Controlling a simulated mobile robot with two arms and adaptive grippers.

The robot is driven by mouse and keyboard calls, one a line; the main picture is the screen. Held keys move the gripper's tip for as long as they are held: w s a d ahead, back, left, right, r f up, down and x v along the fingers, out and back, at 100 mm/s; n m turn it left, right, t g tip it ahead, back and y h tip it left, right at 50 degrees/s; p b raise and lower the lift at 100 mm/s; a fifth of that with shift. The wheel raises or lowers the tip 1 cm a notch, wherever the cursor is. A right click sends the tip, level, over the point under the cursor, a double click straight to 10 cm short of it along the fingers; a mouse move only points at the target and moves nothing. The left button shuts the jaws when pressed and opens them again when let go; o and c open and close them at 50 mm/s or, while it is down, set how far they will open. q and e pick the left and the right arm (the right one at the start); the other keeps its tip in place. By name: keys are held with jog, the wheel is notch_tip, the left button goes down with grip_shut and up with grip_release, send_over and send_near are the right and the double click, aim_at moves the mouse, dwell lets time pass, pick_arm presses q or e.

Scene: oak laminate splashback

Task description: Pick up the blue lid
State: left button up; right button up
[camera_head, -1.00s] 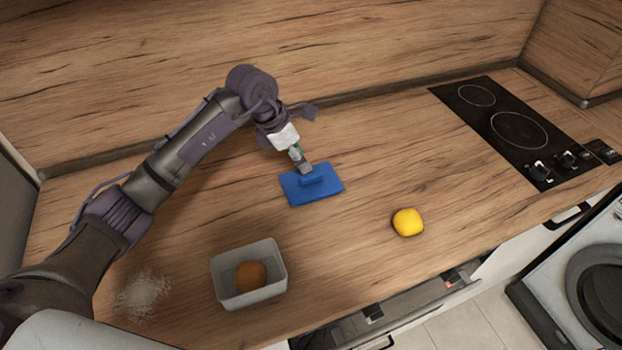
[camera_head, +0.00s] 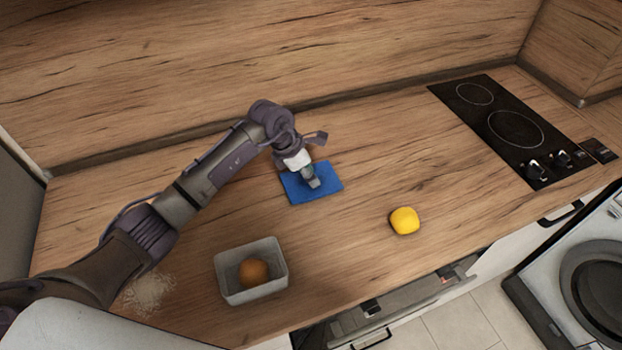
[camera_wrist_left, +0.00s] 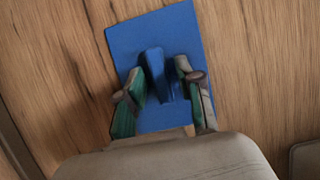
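The blue lid (camera_head: 329,189) lies flat on the wooden counter in the head view. In the left wrist view the lid (camera_wrist_left: 172,32) shows with its raised blue handle (camera_wrist_left: 156,75) in the middle. My left gripper (camera_head: 313,183) is down over the lid. In the wrist view its two fingers (camera_wrist_left: 160,88) are apart, one on each side of the handle, with a gap visible to the left finger; the right finger is close to the handle. My right gripper is not in view.
A grey container (camera_head: 224,282) with an orange-brown round item (camera_head: 254,271) stands at the front left. A yellow lemon-like item (camera_head: 404,221) lies right of the lid. Pale crumbs (camera_head: 148,291) lie at the left. A black cooktop (camera_head: 490,110) is at the right.

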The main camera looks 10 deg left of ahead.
pick_arm(q)
grip_shut()
